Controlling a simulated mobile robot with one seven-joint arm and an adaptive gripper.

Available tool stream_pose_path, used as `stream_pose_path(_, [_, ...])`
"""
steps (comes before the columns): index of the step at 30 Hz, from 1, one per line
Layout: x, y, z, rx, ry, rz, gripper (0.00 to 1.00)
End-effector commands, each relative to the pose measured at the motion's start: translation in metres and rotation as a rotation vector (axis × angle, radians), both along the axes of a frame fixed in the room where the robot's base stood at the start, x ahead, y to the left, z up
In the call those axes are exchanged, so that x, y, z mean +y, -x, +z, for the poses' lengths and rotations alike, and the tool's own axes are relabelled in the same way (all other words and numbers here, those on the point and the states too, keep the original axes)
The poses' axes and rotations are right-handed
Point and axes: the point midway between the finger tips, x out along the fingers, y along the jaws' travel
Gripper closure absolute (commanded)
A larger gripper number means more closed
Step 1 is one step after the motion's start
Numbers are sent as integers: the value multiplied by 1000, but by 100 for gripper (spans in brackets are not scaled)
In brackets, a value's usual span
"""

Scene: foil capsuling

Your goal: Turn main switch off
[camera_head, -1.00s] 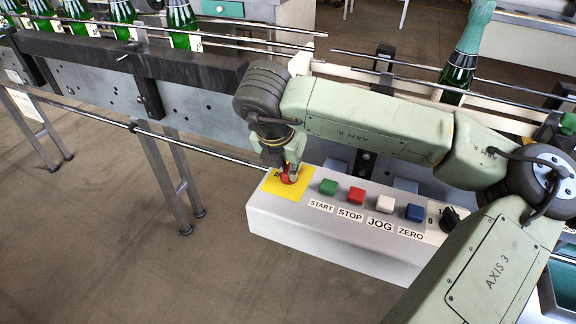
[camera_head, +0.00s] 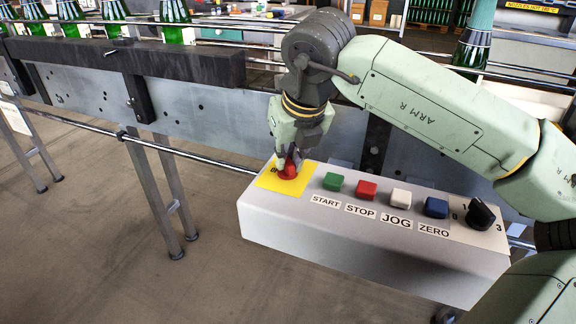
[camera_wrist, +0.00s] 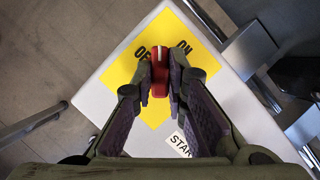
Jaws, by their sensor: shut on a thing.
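The main switch is a red knob (camera_head: 288,168) on a yellow plate (camera_head: 268,183) at the left end of the grey control box. In the wrist view the red knob (camera_wrist: 160,76) sits between my fingers, with a pale mark on its top. The yellow plate (camera_wrist: 125,76) carries "ON" at its upper right and a partly hidden "OF..." label at its upper left. My gripper (camera_head: 290,155) points down over the plate and is shut on the red knob; its fingers (camera_wrist: 160,85) touch the knob on both sides.
The control box (camera_head: 350,240) also bears green START (camera_head: 333,182), red STOP (camera_head: 366,190), white JOG (camera_head: 401,198) and blue ZERO (camera_head: 436,207) buttons, and a black selector (camera_head: 482,213). A conveyor (camera_head: 200,85) with green bottles runs behind. Floor in front is clear.

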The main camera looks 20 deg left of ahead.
Motion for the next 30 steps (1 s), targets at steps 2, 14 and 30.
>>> stream_pose_path(2, [0,-1,-1,1,-4,70,100])
stream_pose_path(14, [-1,-2,1,2,-4,444,100])
stream_pose_path(30, [-1,-4,1,0,-1,760,100])
